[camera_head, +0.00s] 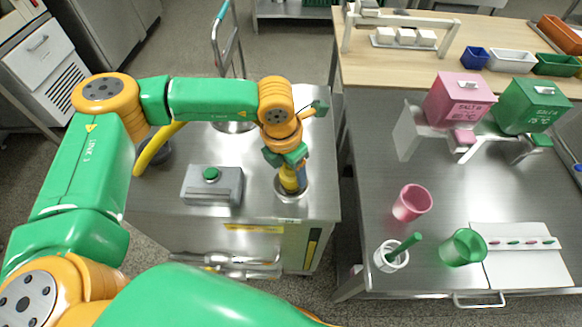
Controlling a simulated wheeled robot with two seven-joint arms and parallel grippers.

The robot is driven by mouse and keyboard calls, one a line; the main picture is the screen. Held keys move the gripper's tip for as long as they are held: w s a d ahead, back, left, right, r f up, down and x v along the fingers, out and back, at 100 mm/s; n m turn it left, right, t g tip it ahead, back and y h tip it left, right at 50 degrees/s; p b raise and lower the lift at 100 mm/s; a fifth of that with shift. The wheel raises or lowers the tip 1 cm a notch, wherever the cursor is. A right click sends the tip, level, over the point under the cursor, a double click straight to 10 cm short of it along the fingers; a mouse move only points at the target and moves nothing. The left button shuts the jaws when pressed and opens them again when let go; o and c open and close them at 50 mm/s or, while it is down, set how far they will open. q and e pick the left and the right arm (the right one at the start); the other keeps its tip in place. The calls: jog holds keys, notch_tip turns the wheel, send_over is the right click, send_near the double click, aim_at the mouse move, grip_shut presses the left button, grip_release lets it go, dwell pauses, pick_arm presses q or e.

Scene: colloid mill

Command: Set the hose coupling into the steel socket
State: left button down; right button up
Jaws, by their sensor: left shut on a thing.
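My left gripper (292,162) points down over the right part of the steel cart top. A thick yellow hose (155,148) curves up at the cart's left side and passes behind my left arm. My right gripper is not in view.
A grey box with a green button (212,185) stands on the steel cart (258,207), left of the socket. Right of a gap, a steel table (370,215) holds a pink cup (412,202), a green cup (463,247) and a white pot (391,257).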

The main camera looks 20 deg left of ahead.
pick_arm(q)
jog(key=shift+a+f, duration=0.1)
jog(key=shift+f, duration=0.55)
jog(key=shift+f, duration=0.15)
jog(key=shift+c, duration=0.6)
grip_release()
